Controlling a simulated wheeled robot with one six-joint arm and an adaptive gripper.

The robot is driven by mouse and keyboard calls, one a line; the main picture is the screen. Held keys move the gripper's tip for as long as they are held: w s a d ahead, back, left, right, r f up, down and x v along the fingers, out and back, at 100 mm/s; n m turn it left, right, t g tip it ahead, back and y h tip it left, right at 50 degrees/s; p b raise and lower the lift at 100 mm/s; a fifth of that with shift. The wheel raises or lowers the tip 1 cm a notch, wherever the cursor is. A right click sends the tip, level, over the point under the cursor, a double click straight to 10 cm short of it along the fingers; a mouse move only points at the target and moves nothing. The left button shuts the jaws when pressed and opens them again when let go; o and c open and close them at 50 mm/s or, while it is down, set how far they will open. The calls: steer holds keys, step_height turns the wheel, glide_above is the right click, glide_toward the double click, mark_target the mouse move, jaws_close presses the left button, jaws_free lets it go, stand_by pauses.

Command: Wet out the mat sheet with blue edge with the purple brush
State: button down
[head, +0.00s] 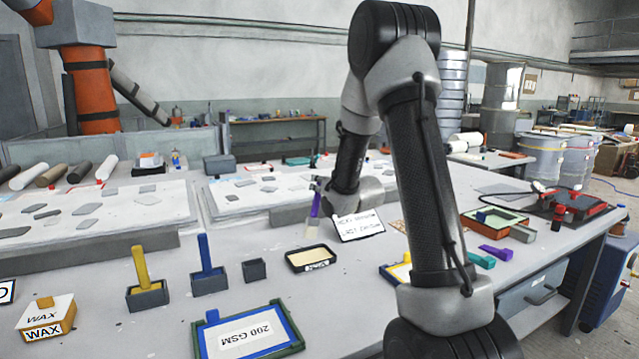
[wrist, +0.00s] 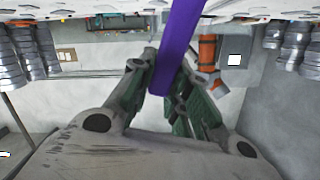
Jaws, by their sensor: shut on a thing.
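My gripper (head: 322,186) is shut on the purple brush (head: 315,207), which hangs nearly upright with its pale bristles down. The bristles are above the table, behind the shallow dark tray (head: 289,262) with a cream-coloured filling. In the wrist view, the purple handle (wrist: 178,45) passes between the fingers of my gripper (wrist: 172,92). The mat sheet with blue edge (head: 284,338) lies at the front of the table, with a white sheet marked "200 GSM" inside its frame. The brush is apart from this sheet.
A yellow brush (head: 141,268) and a blue brush (head: 205,257) stand in dark holders on the left. An empty dark holder (head: 254,270) is beside them. A wax box (head: 45,318) is at front left. A lettered card (head: 361,225) stands behind the tray. My arm hides part of a yellow-edged sheet (head: 395,272).

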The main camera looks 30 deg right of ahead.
steer(key=shift+f, duration=3.5)
steer(key=shift+r, duration=3.6)
